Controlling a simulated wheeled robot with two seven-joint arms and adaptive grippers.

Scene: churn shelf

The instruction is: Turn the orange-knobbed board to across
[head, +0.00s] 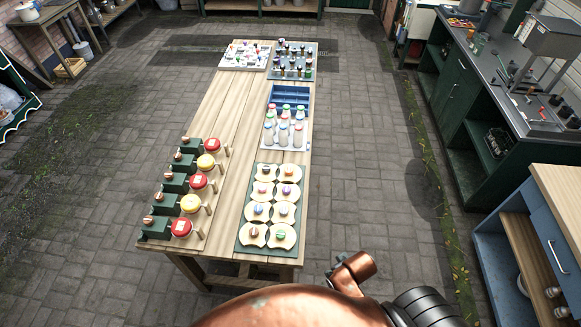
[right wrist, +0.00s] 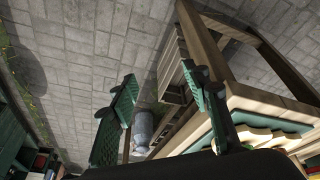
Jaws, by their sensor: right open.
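A green mat (head: 242,243) near the front right of the wooden table holds several cream wavy-edged boards in two columns, each with a small coloured knob. My right gripper (right wrist: 160,78) is open and empty in the right wrist view, beside the table's edge. Part of the mat and a cream board (right wrist: 268,134) show at that view's lower right. In the head view my right arm hides its gripper's fingers. My left gripper is in neither view.
A blue cabinet (head: 490,235) stands at right. Paved floor between is clear.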

